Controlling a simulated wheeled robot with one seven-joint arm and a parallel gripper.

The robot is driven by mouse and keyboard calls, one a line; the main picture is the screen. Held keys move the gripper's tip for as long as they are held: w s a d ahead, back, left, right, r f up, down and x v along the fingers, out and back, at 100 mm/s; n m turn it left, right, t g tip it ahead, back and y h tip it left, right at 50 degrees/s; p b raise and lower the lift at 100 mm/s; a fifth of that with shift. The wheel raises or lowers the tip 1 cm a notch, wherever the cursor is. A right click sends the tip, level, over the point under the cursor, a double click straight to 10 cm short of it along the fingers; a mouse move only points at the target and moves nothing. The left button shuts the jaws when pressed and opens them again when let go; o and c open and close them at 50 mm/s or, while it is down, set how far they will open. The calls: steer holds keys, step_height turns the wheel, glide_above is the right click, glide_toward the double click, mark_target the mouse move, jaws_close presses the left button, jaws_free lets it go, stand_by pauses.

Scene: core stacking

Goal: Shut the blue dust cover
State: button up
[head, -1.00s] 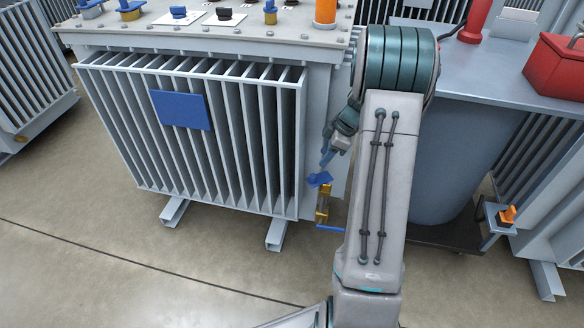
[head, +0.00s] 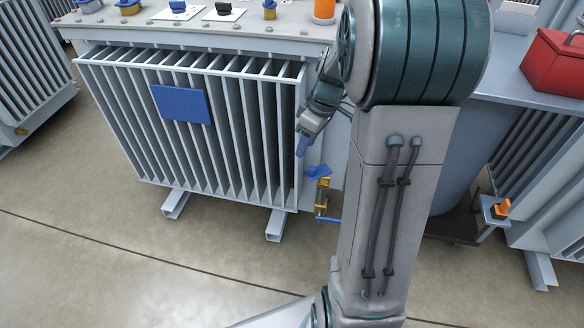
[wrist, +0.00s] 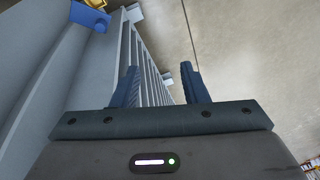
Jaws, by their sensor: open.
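The blue dust cover (head: 319,171) is a small blue flap at the top of a brass valve (head: 322,194), low on the right side of the grey finned transformer. Whether it is seated or tilted open is too small to tell. In the wrist view, the blue part (wrist: 88,16) shows at the top left beside the brass. My gripper (head: 302,148) is above and left of the cover, near the fins' right edge, apart from it. In the wrist view, its two blue fingers (wrist: 160,74) are spread with nothing between them.
The transformer's fins (head: 228,140) stand close beside my gripper. A blue lever handle (head: 328,220) sticks out below the valve. A blue-grey bench (head: 505,85) with a red toolbox (head: 557,66) stands at the right. The floor (head: 120,270) in front is clear.

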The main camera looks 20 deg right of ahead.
steer(key=s+a+r+m+h, duration=0.1)
steer(key=s+a+r+m, duration=0.2)
steer(key=s+a, duration=0.5)
steer(key=shift+s+r+m+h+p, duration=0.15)
steer(key=shift+s+m+h+p, duration=0.15)
steer(key=shift+s+m, duration=0.65)
steer(key=shift+s, duration=0.1)
